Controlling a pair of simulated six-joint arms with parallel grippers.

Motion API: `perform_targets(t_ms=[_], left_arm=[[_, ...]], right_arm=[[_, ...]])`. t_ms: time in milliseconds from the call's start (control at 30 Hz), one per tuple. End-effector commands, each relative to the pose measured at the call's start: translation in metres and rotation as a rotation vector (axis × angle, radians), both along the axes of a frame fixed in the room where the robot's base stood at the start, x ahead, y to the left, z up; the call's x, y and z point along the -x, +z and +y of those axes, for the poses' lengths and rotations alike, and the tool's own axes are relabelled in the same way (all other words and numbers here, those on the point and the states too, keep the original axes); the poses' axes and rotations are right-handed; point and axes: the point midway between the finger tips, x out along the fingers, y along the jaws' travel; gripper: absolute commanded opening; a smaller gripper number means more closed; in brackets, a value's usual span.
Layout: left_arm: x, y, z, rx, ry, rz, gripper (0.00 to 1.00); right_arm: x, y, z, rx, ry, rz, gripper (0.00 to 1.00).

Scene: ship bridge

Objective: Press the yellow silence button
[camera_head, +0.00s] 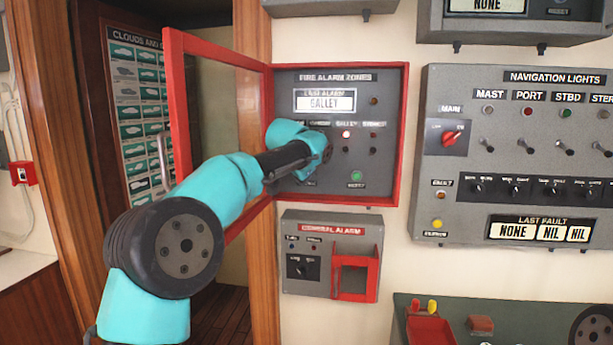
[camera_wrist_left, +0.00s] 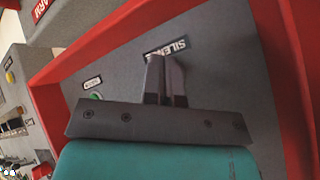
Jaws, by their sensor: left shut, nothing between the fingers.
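The fire alarm panel (camera_head: 385,165) is on the wall in the head view, in a red-framed box. Its display reads GALLEY. My left arm reaches across its lower left part, and its wrist hides the left gripper in that view. In the left wrist view my left gripper (camera_wrist_left: 166,62) is shut and empty, its fingertips just by the SILENCE label (camera_wrist_left: 180,47) on the grey panel face. The yellow silence button is not visible; the fingers and arm cover that area. I cannot tell whether the fingertips touch it. The right gripper is out of view.
The red door (camera_head: 182,120) of the box stands open at its left. A green reset button (camera_head: 356,175) is low on the panel. The general alarm box (camera_head: 320,225) is below. The navigation lights panel (camera_head: 540,110), with a yellow button (camera_head: 437,223), is at right.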

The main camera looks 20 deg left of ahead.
Motion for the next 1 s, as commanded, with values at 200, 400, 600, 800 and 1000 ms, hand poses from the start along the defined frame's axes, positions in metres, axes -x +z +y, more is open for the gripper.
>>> perform_targets(t_ms=[200, 400, 600, 800, 1000], left_arm=[[0.001, 0.0, 0.0, 0.0, 0.0, 0.0, 0.0], [0.004, 0.0, 0.0, -0.001, -0.001, 0.0, 0.0], [0.017, 0.001, -0.002, 0.0, -0.002, 0.0, 0.0], [0.033, 0.001, -0.003, 0.0, -0.001, 0.001, 0.0], [0.047, 0.001, -0.004, -0.001, -0.001, 0.0, 0.0]], right_arm=[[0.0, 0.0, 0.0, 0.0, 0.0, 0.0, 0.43], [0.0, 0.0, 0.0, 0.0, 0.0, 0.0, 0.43], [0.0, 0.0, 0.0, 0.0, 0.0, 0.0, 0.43], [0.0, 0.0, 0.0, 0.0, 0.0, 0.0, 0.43], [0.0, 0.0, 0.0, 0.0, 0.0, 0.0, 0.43]])
